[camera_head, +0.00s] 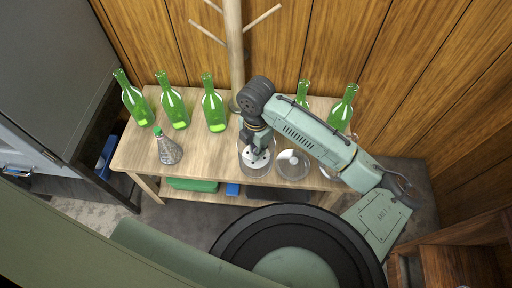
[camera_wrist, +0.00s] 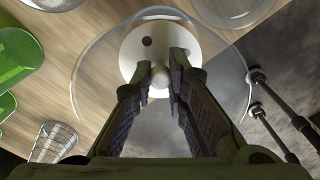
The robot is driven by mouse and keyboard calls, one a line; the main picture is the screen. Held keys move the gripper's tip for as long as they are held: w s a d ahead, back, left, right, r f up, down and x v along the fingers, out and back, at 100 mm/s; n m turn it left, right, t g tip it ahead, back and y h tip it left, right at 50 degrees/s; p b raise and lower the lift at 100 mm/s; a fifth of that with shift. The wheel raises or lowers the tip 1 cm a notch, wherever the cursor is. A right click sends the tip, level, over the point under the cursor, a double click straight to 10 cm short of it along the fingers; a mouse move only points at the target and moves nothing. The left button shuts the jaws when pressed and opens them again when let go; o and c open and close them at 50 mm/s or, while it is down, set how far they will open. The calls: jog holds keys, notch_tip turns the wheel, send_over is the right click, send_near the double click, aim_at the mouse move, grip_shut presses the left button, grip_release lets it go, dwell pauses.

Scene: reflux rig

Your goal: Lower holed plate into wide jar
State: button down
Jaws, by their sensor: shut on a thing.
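The white holed plate (camera_head: 259,158) is round, with dark holes and a knob in its middle. My gripper (camera_wrist: 161,82) is shut on that knob, seen in the wrist view above the plate (camera_wrist: 128,50). The clear wide jar (camera_head: 243,170) stands at the table's front edge under my gripper. In the wrist view the rim of the jar (camera_wrist: 86,58) surrounds the plate. The plate is at or within the jar's mouth; how deep it sits I cannot tell. My gripper hides part of the plate.
A clear round dish (camera_head: 293,168) with a white item stands just right of the jar. Several green bottles (camera_head: 214,108) line the back of the table (camera_head: 140,146), near a wooden stand (camera_head: 235,50). A conical flask (camera_head: 168,150) with a green top stands at left.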

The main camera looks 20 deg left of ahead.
jog(key=shift+f, duration=0.2)
jog(key=shift+f+b, duration=0.4)
jog(key=shift+b, duration=0.15)
jog(key=c, duration=1.5)
grip_release()
jog(key=shift+r, duration=0.1)
notch_tip(320, 180, up, 9)
jog(key=p, duration=0.7)
